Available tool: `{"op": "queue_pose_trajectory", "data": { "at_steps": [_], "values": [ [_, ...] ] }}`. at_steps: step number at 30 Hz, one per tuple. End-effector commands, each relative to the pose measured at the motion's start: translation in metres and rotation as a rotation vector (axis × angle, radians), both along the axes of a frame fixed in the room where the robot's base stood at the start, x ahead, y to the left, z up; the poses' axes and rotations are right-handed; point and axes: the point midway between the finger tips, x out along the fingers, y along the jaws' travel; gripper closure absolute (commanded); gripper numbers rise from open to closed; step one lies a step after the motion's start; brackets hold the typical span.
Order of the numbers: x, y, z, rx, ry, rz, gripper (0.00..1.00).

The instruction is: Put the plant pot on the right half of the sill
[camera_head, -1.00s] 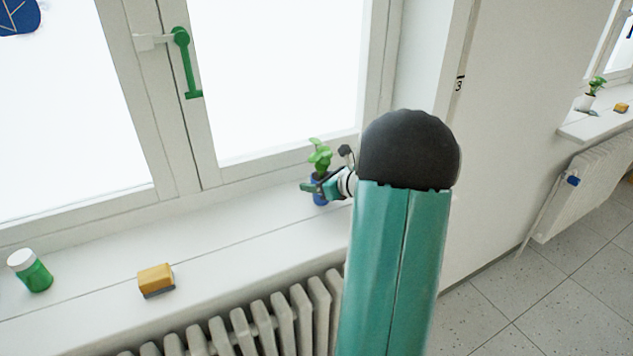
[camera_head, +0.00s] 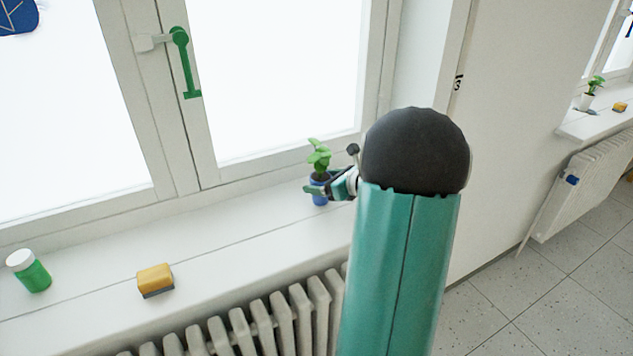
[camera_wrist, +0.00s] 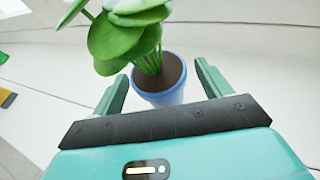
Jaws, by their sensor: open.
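The plant pot (camera_head: 319,197) is small and blue, with a green leafy plant in dark soil. It stands upright on the right part of the white sill (camera_head: 225,235), close to the window frame. In the wrist view the pot (camera_wrist: 160,97) sits between and slightly beyond the two teal fingers of my gripper (camera_wrist: 160,88). The fingers are spread apart, with a visible gap at the right finger. In the head view my gripper (camera_head: 325,188) is at the pot, partly hidden by my arm.
A yellow sponge (camera_head: 155,279) and a green jar with a white lid (camera_head: 29,271) stand on the sill to the left. A radiator (camera_head: 250,325) is below. The sill between sponge and pot is clear. A wall (camera_head: 520,120) is at the right.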

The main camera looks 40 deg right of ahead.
Motion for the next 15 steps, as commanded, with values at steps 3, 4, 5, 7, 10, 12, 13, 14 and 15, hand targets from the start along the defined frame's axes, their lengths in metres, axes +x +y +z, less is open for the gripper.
{"op": "queue_pose_trajectory", "data": {
  "at_steps": [3, 4, 5, 7, 10, 12, 13, 14, 15],
  "values": [
    [-0.026, -0.003, 0.011, -0.003, 0.0, -0.003, 0.23],
    [-0.032, -0.003, 0.014, -0.003, -0.001, -0.002, 0.23],
    [-0.038, -0.004, 0.017, -0.002, -0.001, -0.003, 0.23],
    [-0.052, -0.005, 0.022, -0.002, 0.0, -0.001, 0.23],
    [-0.067, -0.006, 0.028, -0.002, -0.001, -0.001, 0.23],
    [-0.075, -0.007, 0.031, -0.002, 0.0, -0.001, 0.23],
    [-0.078, -0.007, 0.032, -0.002, 0.0, -0.001, 0.23],
    [-0.08, -0.007, 0.033, -0.001, 0.0, -0.001, 0.23],
    [-0.082, -0.007, 0.034, 0.0, -0.001, 0.0, 0.23]
  ]
}}
